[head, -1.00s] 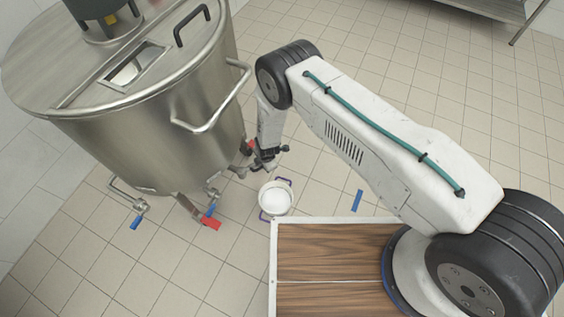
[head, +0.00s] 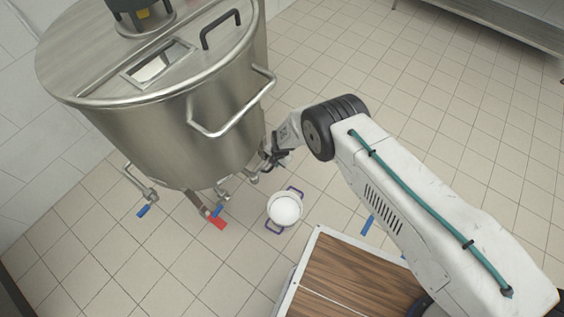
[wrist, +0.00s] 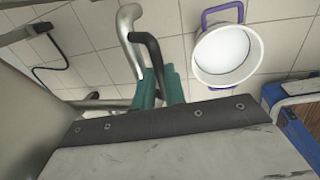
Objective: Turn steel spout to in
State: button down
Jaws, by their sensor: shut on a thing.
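The steel spout (wrist: 130,28) is a curved bare metal tube at the upper left of centre in the wrist view, with a dark curved tube (wrist: 152,50) beside it. In the head view my gripper (head: 276,157) is low against the right side of the steel vat (head: 190,130). The spout there is small and hard to make out.
A white pot (head: 285,210) with purple handles stands on the floor just below and right of my gripper. Red (head: 217,223) and blue (head: 143,211) valve handles stick out under the vat. A wood-topped platform (head: 350,275) is in front.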

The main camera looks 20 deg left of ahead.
jog(key=shift+w, duration=0.15)
jog(key=c, duration=1.5)
grip_release()
jog(key=shift+a, duration=0.1)
jog(key=shift+o, duration=0.2)
notch_tip(320, 180, up, 8)
jog(key=d, duration=0.1)
jog(key=shift+s+d+f, duration=0.15)
jog(key=shift+s+d, duration=0.05)
jog(key=shift+d, duration=0.05)
